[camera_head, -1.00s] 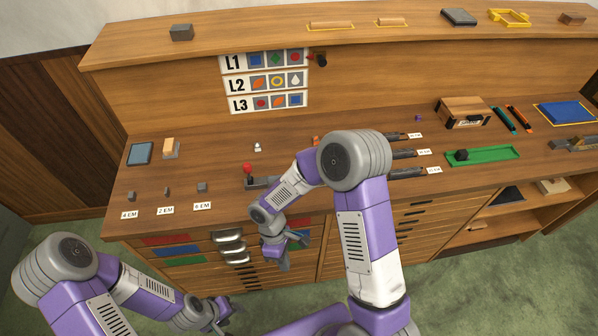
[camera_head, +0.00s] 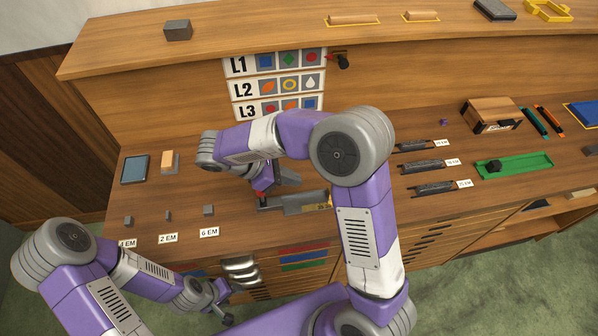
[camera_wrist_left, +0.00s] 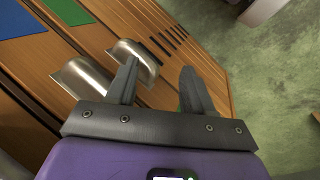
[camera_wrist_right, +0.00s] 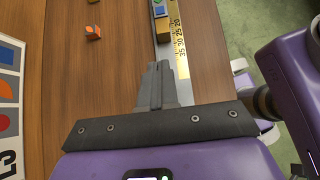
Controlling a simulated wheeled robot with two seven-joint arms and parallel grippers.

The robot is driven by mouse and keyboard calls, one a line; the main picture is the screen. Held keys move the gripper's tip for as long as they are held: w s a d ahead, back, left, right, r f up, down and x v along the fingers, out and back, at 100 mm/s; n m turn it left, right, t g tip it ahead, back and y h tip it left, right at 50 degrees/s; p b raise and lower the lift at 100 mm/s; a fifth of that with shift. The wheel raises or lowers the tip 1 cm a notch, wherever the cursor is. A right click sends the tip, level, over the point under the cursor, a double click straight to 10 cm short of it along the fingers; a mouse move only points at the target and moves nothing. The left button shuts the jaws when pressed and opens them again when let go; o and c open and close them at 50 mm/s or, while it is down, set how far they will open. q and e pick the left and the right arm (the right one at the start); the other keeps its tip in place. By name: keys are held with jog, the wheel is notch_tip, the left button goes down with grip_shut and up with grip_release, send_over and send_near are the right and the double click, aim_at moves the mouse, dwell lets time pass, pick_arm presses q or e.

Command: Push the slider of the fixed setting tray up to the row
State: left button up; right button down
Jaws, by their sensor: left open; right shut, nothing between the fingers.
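The setting tray (camera_head: 305,203) is a grey metal channel on the desk in the head view, partly behind my right arm. In the right wrist view its pale ruler strip (camera_wrist_right: 181,58) with numbers runs away from my fingers. A blue-faced type block (camera_wrist_right: 160,11) and a green one lie in its far part. My right gripper (camera_wrist_right: 157,68) is shut and empty, its fingertips over the near part of the tray; I cannot tell whether they touch it. My left gripper (camera_wrist_left: 158,75) is open and empty in front of the drawers.
Metal drawer handles (camera_wrist_left: 137,55) are close to my left fingers. Small grey blocks (camera_head: 208,210) stand behind labels at the left. A green tray (camera_head: 514,166) lies at the right.

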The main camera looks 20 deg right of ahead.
aim_at(328, 192)
pick_arm(q)
jog(key=shift+s+f+b, duration=0.25)
jog(key=shift+f+b, duration=0.7)
jog(key=shift+f, duration=0.05)
pick_arm(e)
jog(key=x, duration=0.9)
jog(key=shift+s+d+f, duration=0.1)
jog(key=shift+s+d, duration=0.05)
jog(key=shift+s, duration=0.2)
pick_arm(q)
jog(key=shift+r, duration=0.1)
